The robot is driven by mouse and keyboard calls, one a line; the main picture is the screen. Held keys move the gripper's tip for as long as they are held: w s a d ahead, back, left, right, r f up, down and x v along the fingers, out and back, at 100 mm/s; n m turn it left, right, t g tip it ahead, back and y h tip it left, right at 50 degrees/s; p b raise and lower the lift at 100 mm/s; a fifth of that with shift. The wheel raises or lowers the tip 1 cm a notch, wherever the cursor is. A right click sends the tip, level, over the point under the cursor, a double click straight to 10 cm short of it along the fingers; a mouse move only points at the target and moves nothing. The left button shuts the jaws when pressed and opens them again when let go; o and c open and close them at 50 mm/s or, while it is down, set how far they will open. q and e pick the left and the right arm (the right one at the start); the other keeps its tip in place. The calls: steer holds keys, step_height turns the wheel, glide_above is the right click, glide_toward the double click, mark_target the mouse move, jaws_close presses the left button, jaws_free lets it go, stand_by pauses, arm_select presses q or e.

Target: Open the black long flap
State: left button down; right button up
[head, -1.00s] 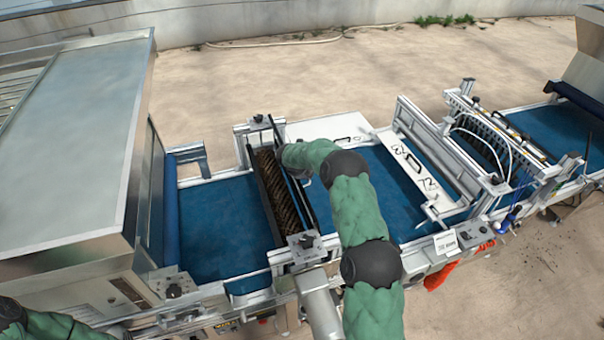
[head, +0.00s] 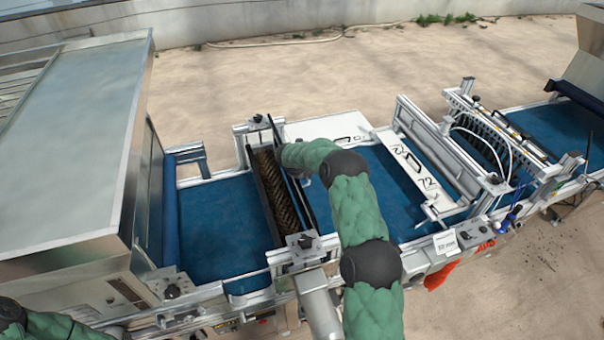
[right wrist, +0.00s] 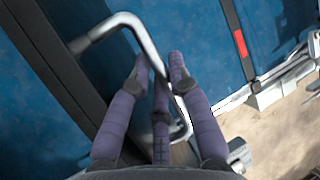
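The black long flap (head: 297,197) is a narrow dark strip along the right side of the brush roller (head: 270,190). In the right wrist view the flap (right wrist: 62,75) runs diagonally at the left, with a bent silver handle (right wrist: 130,25) fixed to it. My right gripper (right wrist: 160,60) has its purple fingers at this handle, with the bar passing between the fingertips. Whether they press on it is unclear. My left gripper is out of view; only part of that arm shows at bottom left.
A large metal housing (head: 75,130) stands at the left. The blue belt (head: 215,212) runs under the roller and on to the right. A white plate (head: 425,170) and a frame with white hoses (head: 490,130) stand to the right. Metal rails edge the belt.

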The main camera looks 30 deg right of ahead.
steer(key=s+r+p, duration=0.1)
steer(key=r, duration=0.1)
steer(key=s+r+p, duration=0.1)
steer(key=r+p, duration=0.1)
steer(key=r, duration=0.1)
steer(key=s+r+p, duration=0.1)
steer(key=r+p, duration=0.1)
steer(key=r, duration=0.1)
steer(key=shift+d, duration=0.15)
steer(key=shift+s+r+p, duration=0.6)
steer(key=shift+r+p, duration=0.15)
steer(key=shift+r, duration=0.1)
arm_select(q)
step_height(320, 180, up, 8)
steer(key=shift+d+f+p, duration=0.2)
steer(key=shift+p, duration=0.25)
arm_select(e)
steer(key=shift+v, duration=0.8)
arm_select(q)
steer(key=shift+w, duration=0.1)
arm_select(e)
steer(key=shift+d, duration=0.1)
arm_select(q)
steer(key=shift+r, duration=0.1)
